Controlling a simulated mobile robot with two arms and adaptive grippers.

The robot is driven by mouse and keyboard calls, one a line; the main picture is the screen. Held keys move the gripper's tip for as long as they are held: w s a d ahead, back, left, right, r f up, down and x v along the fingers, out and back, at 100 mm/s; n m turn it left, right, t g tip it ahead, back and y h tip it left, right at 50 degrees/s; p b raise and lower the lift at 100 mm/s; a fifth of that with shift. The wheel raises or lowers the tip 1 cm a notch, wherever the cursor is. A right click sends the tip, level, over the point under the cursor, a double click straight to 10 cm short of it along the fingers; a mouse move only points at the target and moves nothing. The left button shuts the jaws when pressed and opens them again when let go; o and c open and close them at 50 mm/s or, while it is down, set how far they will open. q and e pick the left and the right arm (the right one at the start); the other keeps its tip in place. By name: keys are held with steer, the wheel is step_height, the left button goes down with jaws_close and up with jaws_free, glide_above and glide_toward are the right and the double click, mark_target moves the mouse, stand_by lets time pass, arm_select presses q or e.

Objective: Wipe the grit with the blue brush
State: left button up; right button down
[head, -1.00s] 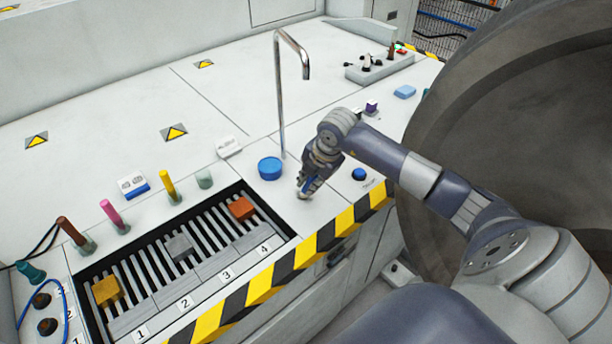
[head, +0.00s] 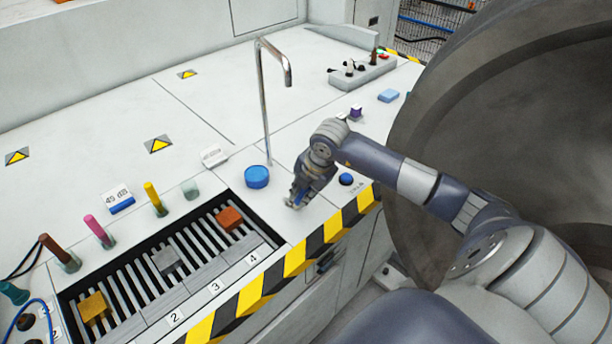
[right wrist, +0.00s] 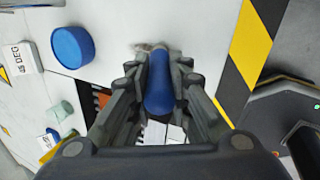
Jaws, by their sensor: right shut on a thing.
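My right gripper (head: 300,197) is low over the white bench top, between the blue round lid-like disc and the striped front edge. In the right wrist view the right gripper (right wrist: 160,85) is shut on the blue brush (right wrist: 160,88), gripping its rounded blue handle. The brush's far end is close to the bench surface; I cannot tell whether it touches. A small greyish-brown patch, perhaps the grit (right wrist: 150,47), shows at the brush's far end. In the head view the gripper hides most of the brush. My left gripper is not in view.
A blue round container (head: 257,177) stands left of the gripper, with a metal spout pipe (head: 265,100) behind it. A blue button (head: 346,179) is to the right. A slotted rack (head: 150,262) holds coloured blocks. The large grey wheel (head: 500,130) bounds the right side.

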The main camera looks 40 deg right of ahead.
steer(key=shift+w+f, duration=0.1)
steer(key=shift+w, duration=0.4)
steer(key=shift+w+a, duration=0.2)
steer(key=shift+w, duration=0.35)
steer(key=shift+w+a+b, duration=0.15)
steer(key=shift+w+b, duration=0.6)
steer(key=shift+w, duration=1.15)
step_height(320, 180, up, 6)
steer(key=p, duration=0.4)
steer(key=shift+r, duration=0.25)
step_height(320, 180, up, 3)
steer(key=shift+f+p, duration=0.1)
steer(key=shift+p, duration=1.1)
